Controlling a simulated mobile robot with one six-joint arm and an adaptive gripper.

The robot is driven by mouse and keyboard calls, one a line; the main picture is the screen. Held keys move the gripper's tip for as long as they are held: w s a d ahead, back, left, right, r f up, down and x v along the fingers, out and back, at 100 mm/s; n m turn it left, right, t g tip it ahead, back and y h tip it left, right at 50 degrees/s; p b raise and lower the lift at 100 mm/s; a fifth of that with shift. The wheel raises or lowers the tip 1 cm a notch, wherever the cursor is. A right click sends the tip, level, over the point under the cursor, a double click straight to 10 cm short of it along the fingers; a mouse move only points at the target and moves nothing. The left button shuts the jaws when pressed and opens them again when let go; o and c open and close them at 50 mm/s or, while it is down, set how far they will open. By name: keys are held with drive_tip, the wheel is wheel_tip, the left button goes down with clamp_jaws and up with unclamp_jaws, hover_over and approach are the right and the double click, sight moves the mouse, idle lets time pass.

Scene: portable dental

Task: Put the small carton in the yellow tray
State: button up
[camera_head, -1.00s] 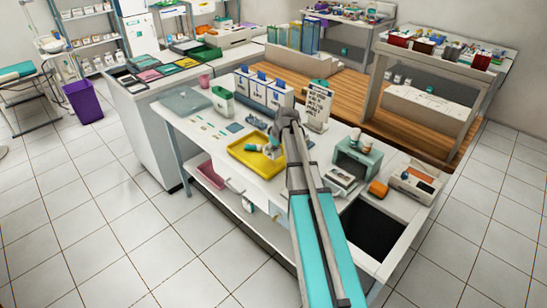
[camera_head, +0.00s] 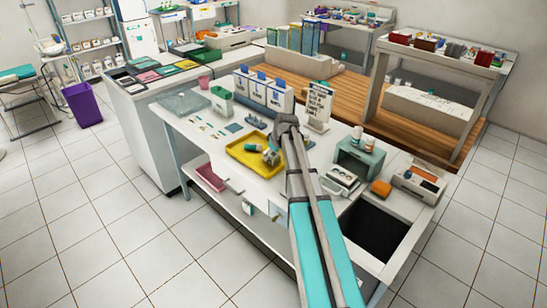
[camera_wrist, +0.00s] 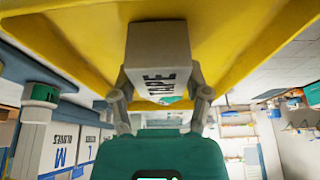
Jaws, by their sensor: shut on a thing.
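The yellow tray (camera_head: 243,153) lies on the white bench in the head view. It fills the upper part of the wrist view (camera_wrist: 70,38). The small carton (camera_wrist: 158,58) is a pale grey-white box with dark "TAPE" lettering. My gripper (camera_wrist: 158,92) has a finger on each side of it and is shut on it. In the head view my gripper (camera_head: 270,157) is low over the right part of the tray. The carton's far end is close to the tray floor; I cannot tell whether it touches.
White glove boxes (camera_head: 264,90) stand behind the tray, with a lettered sign (camera_head: 318,104) to their right. A dark opening (camera_head: 375,228) is near the bench's right end.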

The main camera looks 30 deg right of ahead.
sight(274, 154)
drive_tip(key=shift+f, duration=0.2)
drive_tip(key=o, duration=1)
drive_tip(key=shift+r, duration=0.15)
drive_tip(key=p+v, duration=0.3)
drive_tip(key=shift+r, duration=0.2)
drive_tip(key=p+v, duration=0.8)
drive_tip(key=shift+s+r, duration=0.1)
drive_tip(key=shift+r, duration=0.25)
idle(0.5)
drive_tip(key=s+a+m+g, duration=0.1)
drive_tip(key=s+a, duration=0.6)
drive_tip(key=a, duration=0.1)
drive_tip(key=s+a+f+m+g+h, duration=0.1)
drive_tip(key=s+a+g, duration=0.1)
drive_tip(key=s+a, duration=0.5)
drive_tip(key=s+a+m+g, duration=0.1)
drive_tip(key=s+a+m, duration=0.1)
drive_tip(key=s+a, duration=0.5)
drive_tip(key=shift+s+a+f+h, duration=0.1)
drive_tip(key=shift+a+h, duration=0.05)
drive_tip(key=shift+a, duration=0.3)
drive_tip(key=shift+s+a+f+h, duration=0.1)
drive_tip(key=shift+a+h, duration=0.05)
drive_tip(key=shift+a, duration=0.35)
